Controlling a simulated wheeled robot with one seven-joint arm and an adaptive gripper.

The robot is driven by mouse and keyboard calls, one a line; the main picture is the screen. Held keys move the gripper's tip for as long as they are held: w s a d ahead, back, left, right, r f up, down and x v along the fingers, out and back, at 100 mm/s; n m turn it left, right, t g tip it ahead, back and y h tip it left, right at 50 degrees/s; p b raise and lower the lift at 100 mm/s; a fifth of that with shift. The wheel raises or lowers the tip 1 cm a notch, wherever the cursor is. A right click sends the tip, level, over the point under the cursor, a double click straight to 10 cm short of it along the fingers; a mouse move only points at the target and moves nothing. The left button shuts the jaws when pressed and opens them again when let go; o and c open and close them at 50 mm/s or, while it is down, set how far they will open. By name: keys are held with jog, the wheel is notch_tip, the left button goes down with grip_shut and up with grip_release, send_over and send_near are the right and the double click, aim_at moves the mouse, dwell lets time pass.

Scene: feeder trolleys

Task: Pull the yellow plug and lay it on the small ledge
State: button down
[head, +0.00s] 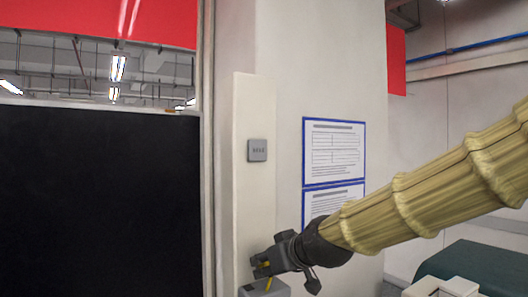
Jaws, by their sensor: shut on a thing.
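My gripper (261,269) is dark grey, at the bottom centre of the head view, at the end of my sleeved arm. Its fingers point left and are closed on the yellow plug (268,284), of which only a thin yellow sliver shows at the fingers. They are right above a grey box (277,291), cut off by the lower picture edge. I cannot tell whether the plug is still seated in the box or clear of it. No small ledge can be made out for certain.
A pale wall column (254,180) with a small grey plate (257,150) stands behind the gripper. Blue-framed sheets (334,150) hang to its right. A large black panel (95,200) fills the left. A dark green surface (485,268) and a pale block (455,286) are at the lower right.

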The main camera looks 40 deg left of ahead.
jog(key=shift+f+b, duration=0.6)
jog(key=shift+f, duration=0.55)
dwell(0.4)
jog(key=c, duration=1.1)
grip_release()
jog(key=p+v, duration=0.2)
jog(key=v, duration=0.8)
dwell(1.1)
dwell(0.5)
